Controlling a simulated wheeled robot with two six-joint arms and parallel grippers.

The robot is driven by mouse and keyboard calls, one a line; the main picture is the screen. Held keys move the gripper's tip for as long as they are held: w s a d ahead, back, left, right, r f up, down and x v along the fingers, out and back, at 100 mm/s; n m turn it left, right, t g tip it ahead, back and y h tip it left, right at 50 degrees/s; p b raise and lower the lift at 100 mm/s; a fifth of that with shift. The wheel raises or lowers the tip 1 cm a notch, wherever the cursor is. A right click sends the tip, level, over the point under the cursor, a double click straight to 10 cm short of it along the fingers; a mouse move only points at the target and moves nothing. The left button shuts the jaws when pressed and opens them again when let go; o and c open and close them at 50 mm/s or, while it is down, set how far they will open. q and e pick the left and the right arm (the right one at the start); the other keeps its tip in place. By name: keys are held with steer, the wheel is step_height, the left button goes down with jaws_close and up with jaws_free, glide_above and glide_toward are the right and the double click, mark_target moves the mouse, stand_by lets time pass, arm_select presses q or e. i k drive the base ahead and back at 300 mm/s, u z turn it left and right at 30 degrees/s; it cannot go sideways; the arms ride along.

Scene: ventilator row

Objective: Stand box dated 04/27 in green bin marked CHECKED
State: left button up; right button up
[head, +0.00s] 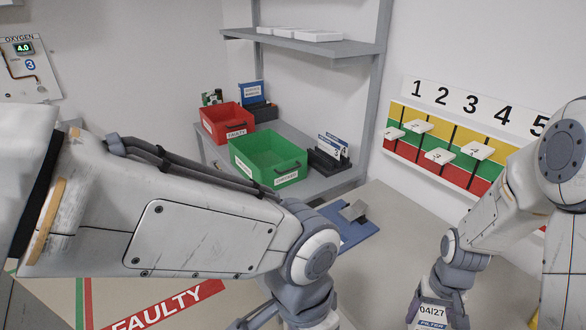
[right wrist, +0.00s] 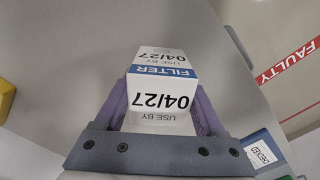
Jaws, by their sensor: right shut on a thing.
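The white box dated 04/27 (head: 432,312), with a blue FILTER band, is at the bottom right of the head view. My right gripper (head: 437,300) is shut on it; in the right wrist view the box (right wrist: 164,80) sits between the two purple fingers. The green bin marked CHECKED (head: 287,177) stands on the grey shelf at the centre, and its visible inside looks empty. It is well apart from my right gripper. My left gripper (head: 262,318) shows only partly at the bottom edge; its fingertips are hidden.
A red FAULTY bin (head: 229,133) stands left of the green bin. A dark rack (head: 328,161) with cards is at its right. A blue clipboard (head: 345,228) lies in front. A numbered colour board (head: 450,140) is on the right wall. My left arm crosses the foreground.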

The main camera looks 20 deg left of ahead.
mark_target(261, 163)
steer(key=u, duration=2)
steer(key=i, duration=4.5)
steer(key=z, duration=3.35)
steer(key=i, duration=0.2)
steer(key=z, duration=0.1)
